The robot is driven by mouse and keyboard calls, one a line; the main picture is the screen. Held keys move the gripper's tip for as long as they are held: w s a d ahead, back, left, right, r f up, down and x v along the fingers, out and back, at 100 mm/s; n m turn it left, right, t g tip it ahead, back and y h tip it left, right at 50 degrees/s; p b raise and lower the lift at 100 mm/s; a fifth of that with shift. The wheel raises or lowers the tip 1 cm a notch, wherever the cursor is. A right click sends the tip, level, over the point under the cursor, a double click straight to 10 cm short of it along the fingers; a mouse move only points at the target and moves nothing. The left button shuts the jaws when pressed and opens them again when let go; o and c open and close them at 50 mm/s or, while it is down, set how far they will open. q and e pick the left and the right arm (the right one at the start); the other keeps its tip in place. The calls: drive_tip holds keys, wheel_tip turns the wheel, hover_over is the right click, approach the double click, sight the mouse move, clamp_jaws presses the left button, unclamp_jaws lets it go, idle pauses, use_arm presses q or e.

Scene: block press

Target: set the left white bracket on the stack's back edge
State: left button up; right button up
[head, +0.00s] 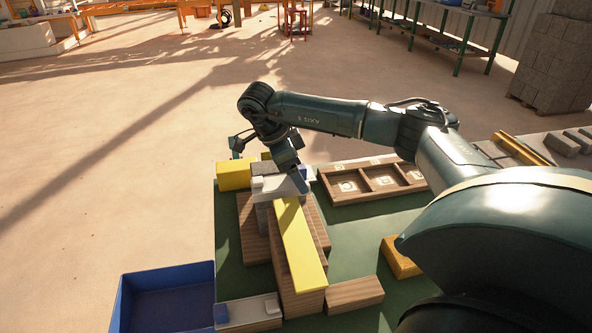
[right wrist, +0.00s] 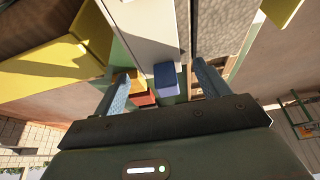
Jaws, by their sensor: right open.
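A white bracket (head: 268,187) lies across the back end of the stack, on top of grey and wooden blocks, partly hidden by my right gripper. My right gripper (head: 290,182) is at the stack's back. In the right wrist view my right gripper (right wrist: 161,72) is open, its fingers apart on either side of a white bracket (right wrist: 147,28) with a blue end pad (right wrist: 166,78). I cannot tell whether the fingers touch it. A second white bracket (head: 247,311) with a blue end lies at the stack's front. My left gripper is not in view.
A yellow plank (head: 300,245) lies along the top of the wooden stack (head: 254,240). A yellow block (head: 234,176) stands behind left, a wooden tray (head: 357,202) behind right. A blue bin (head: 165,272) is at front left.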

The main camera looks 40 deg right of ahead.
drive_tip(key=shift+w+a+r, duration=0.1)
drive_tip(key=shift+a+r, duration=0.05)
drive_tip(key=shift+r, duration=0.15)
use_arm(q)
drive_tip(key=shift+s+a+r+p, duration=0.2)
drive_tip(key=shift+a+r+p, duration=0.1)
drive_tip(key=shift+p, duration=0.7)
use_arm(e)
drive_tip(key=v, duration=1.2)
drive_tip(key=shift+r, duration=0.2)
